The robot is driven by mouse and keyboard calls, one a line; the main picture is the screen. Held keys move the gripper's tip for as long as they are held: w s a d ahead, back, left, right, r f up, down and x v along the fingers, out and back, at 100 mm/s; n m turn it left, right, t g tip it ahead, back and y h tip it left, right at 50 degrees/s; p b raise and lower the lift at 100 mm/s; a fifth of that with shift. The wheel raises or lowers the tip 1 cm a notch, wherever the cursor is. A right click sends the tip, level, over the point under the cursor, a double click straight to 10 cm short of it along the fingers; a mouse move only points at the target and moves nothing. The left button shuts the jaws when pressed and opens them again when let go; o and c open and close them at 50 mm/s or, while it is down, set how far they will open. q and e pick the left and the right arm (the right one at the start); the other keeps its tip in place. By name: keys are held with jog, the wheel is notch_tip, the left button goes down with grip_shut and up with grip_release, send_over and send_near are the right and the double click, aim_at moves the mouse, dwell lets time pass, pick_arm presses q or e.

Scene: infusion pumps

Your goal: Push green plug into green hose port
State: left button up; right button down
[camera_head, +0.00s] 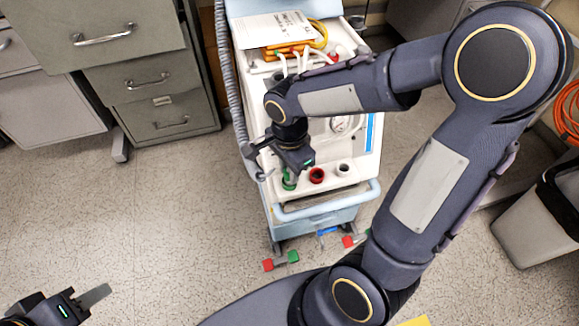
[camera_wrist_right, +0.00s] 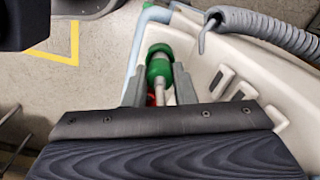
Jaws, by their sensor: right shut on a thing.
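The green plug (camera_wrist_right: 158,69) is held between the two grey fingers of my right gripper (camera_wrist_right: 160,88), which also shows in the head view (camera_head: 288,172). A pale stem or hose runs back from the plug toward the gripper. The green hose port (camera_wrist_right: 160,49) is directly beyond the plug, and the two overlap in the wrist view. I cannot tell how deep the plug sits in it. In the head view, green (camera_head: 289,182) shows just below the right gripper at the cart's front left. My left gripper (camera_head: 93,297) is at the bottom left, away from the cart.
Cabinets (camera_head: 150,85) stand left; a bin (camera_head: 535,225) stands right. Floor at left is clear.

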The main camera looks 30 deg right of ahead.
jog(key=shift+f+b, duration=0.4)
jog(key=shift+f, duration=0.2)
jog(key=c, duration=1.1)
grip_release()
jog(key=shift+r, duration=0.1)
notch_tip(320, 180, up, 8)
jog(key=p, duration=0.3)
